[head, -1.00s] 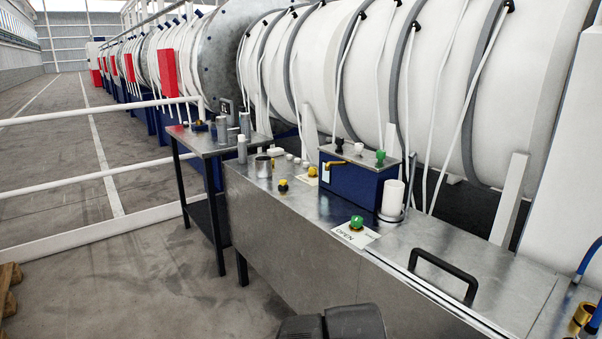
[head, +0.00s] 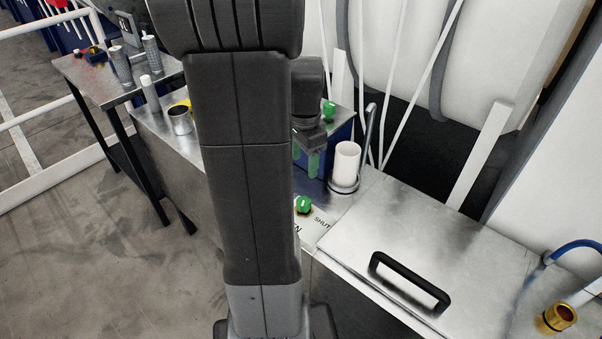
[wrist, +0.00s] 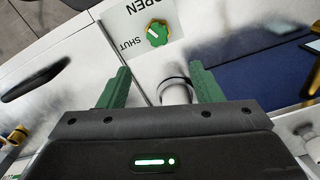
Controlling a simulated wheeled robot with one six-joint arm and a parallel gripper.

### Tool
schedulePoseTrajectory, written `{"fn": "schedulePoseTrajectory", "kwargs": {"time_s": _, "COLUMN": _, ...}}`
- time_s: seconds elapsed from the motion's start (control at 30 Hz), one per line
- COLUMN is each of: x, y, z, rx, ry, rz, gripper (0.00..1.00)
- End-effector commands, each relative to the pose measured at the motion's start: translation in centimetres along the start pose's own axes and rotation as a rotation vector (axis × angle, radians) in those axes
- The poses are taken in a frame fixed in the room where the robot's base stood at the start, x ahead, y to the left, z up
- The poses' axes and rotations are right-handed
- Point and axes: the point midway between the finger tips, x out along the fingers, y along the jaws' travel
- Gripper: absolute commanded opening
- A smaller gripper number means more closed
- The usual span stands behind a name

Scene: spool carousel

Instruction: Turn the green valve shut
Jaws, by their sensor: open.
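The green valve (head: 303,204) is a small knob on a white label plate on the metal bench, just right of my arm in the head view. In the wrist view the valve (wrist: 158,34) lies beyond the fingertips, with OPEN and SHUT printed beside it. A pale mark shows on the knob; which word it points to is hard to tell. My gripper (head: 306,163) has green fingers and points down above the bench, behind the valve in the head view. In the wrist view my gripper (wrist: 160,70) is open, its fingers apart and not touching the valve.
A white cylinder (head: 346,162) stands in a ringed holder near my gripper. A second green knob (head: 329,109) is on the blue box. A black handle (head: 410,282) stands up from the bench lid. My arm hides part of the bench.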

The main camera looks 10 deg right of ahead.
Motion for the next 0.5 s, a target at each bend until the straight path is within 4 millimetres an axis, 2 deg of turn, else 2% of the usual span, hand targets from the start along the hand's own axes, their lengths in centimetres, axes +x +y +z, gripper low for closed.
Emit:
{"fn": "schedulePoseTrajectory", "kwargs": {"time_s": 0.17, "x": 2.4, "y": 0.1, "z": 0.1, "rx": 0.0, "ry": -0.003, "rz": 0.005, "gripper": 0.59}}
{"fn": "schedulePoseTrajectory", "kwargs": {"time_s": 0.5, "x": 9.3, "y": 0.1, "z": 0.1, "rx": -0.002, "ry": -0.003, "rz": 0.005, "gripper": 0.59}}
